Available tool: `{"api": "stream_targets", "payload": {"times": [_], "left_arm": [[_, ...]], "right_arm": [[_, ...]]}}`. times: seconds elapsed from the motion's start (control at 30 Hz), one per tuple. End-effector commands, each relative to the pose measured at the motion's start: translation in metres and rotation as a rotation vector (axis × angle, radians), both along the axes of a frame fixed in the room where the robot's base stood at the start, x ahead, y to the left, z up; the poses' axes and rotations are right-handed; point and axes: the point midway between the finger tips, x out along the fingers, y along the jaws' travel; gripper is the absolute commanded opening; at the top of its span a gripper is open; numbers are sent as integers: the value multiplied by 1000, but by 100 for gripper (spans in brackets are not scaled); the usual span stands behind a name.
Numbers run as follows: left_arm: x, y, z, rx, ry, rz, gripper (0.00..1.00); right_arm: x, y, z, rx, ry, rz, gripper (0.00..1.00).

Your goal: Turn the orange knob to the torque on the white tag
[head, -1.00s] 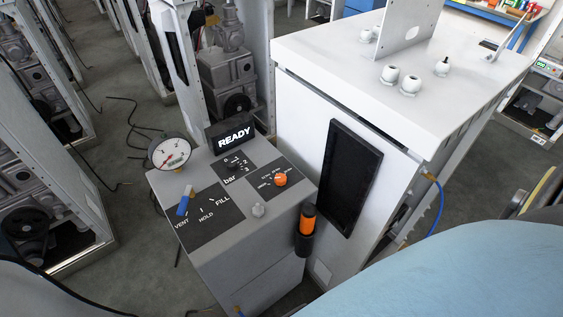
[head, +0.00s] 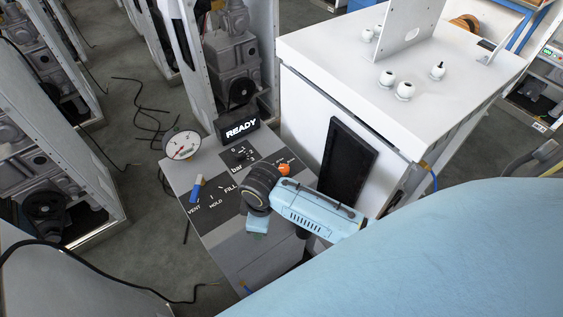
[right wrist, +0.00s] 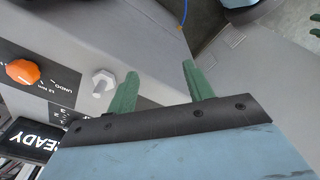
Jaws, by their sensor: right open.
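The orange knob (head: 284,169) sits on a dark label plate at the right of the grey panel, partly behind my right arm in the head view. It also shows at the left edge of the right wrist view (right wrist: 22,72), with small markings, including UNDO, beside it. My right gripper (right wrist: 160,70) is open and empty, its two green fingers apart over the panel's edge. The grey toggle (right wrist: 103,82) lies between the knob and the nearer finger. In the head view my right gripper (head: 257,224) is over the panel front. I cannot make out a white tag. My left gripper is not in view.
The panel also has a READY display (head: 240,128), a round gauge (head: 182,144), a bar selector (head: 240,155) and a blue-handled valve lever (head: 197,188). A tall white cabinet (head: 400,75) stands close on the right. Black cables (head: 140,115) lie on the floor.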

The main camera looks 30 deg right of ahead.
Motion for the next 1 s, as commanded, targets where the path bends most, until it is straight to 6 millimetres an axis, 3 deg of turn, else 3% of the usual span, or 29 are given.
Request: {"api": "stream_targets", "payload": {"times": [0.17, 0.4, 0.6, 0.77, 1.0], "left_arm": [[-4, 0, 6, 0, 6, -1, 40], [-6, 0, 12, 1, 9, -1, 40], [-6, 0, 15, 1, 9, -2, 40], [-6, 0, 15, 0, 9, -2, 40], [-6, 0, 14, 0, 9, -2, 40]], "right_arm": [[41, -10, 27, -105, 38, 175, 52], [102, -54, 81, -309, 147, 393, 52], [128, -85, 116, -406, 219, 459, 52], [132, -94, 118, -424, 238, 470, 52], [128, -108, 81, -423, 241, 469, 52]]}}
